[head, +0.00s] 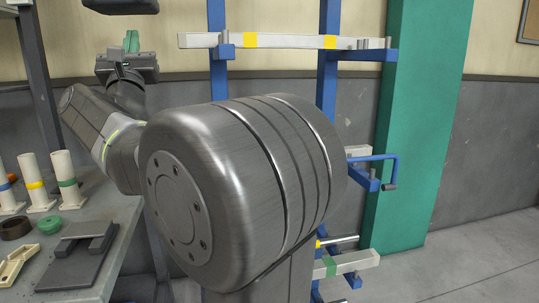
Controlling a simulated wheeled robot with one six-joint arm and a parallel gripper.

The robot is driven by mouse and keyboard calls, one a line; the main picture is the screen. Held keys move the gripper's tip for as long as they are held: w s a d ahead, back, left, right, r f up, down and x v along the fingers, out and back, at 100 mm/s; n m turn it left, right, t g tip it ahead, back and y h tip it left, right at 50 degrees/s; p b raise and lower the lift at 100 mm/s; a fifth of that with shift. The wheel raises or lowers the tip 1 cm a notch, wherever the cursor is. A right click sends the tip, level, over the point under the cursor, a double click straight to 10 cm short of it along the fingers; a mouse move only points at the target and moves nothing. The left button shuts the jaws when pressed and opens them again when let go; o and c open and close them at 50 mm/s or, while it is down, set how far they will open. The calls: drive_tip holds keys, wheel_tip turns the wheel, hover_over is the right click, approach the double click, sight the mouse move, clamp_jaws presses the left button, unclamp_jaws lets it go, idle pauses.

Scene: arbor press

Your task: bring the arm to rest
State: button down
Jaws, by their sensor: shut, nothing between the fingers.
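My arm fills the middle of the head view, its large grey joint nearest the camera. The arm bends to the left and back. My gripper (131,42) is at the upper left, pointing up, with green at its tip. It is small in view, shut, and holds nothing that I can see. It is above and behind the workbench (92,196), apart from the things on it.
White posts with coloured bands (67,180), a brown ring (16,227), a green ring (49,224) and a grey block (80,253) are on the bench. A blue rack (327,85) with pale bars stands behind my arm, beside a green column (418,125). Floor at right is clear.

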drive_tip(key=s+f+b, duration=0.1)
drive_tip(key=s+f, duration=0.2)
drive_tip(key=f, duration=0.6)
drive_tip(key=s+d+f+b, duration=0.1)
drive_tip(key=s+f, duration=0.2)
drive_tip(key=f, duration=0.6)
drive_tip(key=shift+s+d+f+b, duration=0.3)
drive_tip(key=shift+s+f+b, duration=0.05)
drive_tip(key=shift+s, duration=0.05)
drive_tip(key=shift+r, duration=0.1)
